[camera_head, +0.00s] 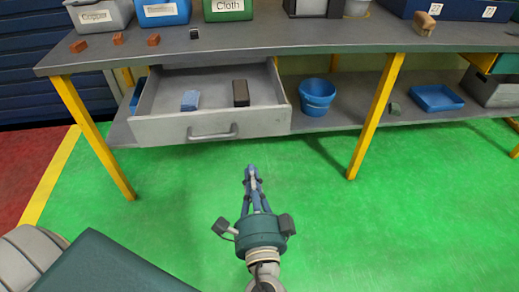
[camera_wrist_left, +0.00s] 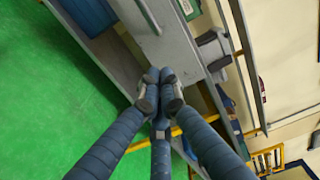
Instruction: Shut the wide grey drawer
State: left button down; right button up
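The wide grey drawer (camera_head: 165,130) stands pulled open under the left part of the workbench, with a grey bar handle (camera_head: 212,132) on its front. A blue block (camera_head: 190,100) and a dark brown block (camera_head: 241,93) lie inside it. My left gripper (camera_head: 251,170) is in front of the drawer, below and to the right of the handle in the head view, apart from it. Its fingers are drawn together with nothing visible between them; the left wrist view also shows the closed fingertips (camera_wrist_left: 160,76), with a grey panel beyond. My right gripper is not in view.
The workbench (camera_head: 300,35) has yellow legs (camera_head: 375,115) on both sides of the drawer. A blue bucket (camera_head: 317,95) and a blue tray (camera_head: 436,98) stand on the lower shelf to the right. Labelled bins (camera_head: 163,12) are on top. The green floor (camera_head: 340,220) in front is clear.

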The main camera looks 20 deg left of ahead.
aim_at(246, 129)
pick_arm(q)
jog(key=x, duration=1.4)
jog(key=shift+d, duration=0.1)
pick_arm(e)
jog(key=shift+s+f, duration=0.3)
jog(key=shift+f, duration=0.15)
pick_arm(q)
jog(key=shift+w, duration=0.1)
